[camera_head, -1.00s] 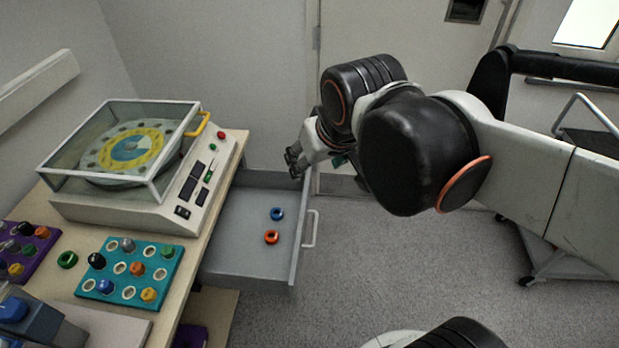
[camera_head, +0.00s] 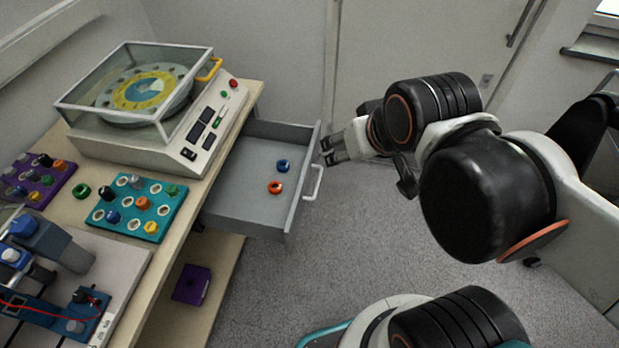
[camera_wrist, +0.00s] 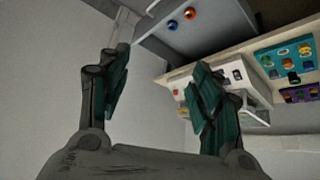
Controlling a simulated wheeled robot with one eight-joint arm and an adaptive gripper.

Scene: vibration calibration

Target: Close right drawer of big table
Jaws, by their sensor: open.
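The right drawer (camera_head: 250,212) of the big table (camera_head: 172,238) is pulled out, a grey tray with a white bar handle (camera_head: 313,183) on its front. A blue ring (camera_head: 283,166) and an orange ring (camera_head: 275,187) lie inside it. My gripper (camera_head: 328,150) is open and empty, just outside the drawer front near its far end and beyond the handle. In the wrist view my gripper (camera_wrist: 160,95) shows its two fingers spread apart, with the drawer (camera_wrist: 215,30) above and between them. I cannot tell whether a finger touches the drawer.
On the table stand a centrifuge-like device (camera_head: 150,105) with a glass lid, a teal tray (camera_head: 137,207) and a purple tray (camera_head: 35,180) with coloured knobs. A purple box (camera_head: 191,285) sits on the lower shelf. The floor (camera_head: 330,250) before the drawer is clear.

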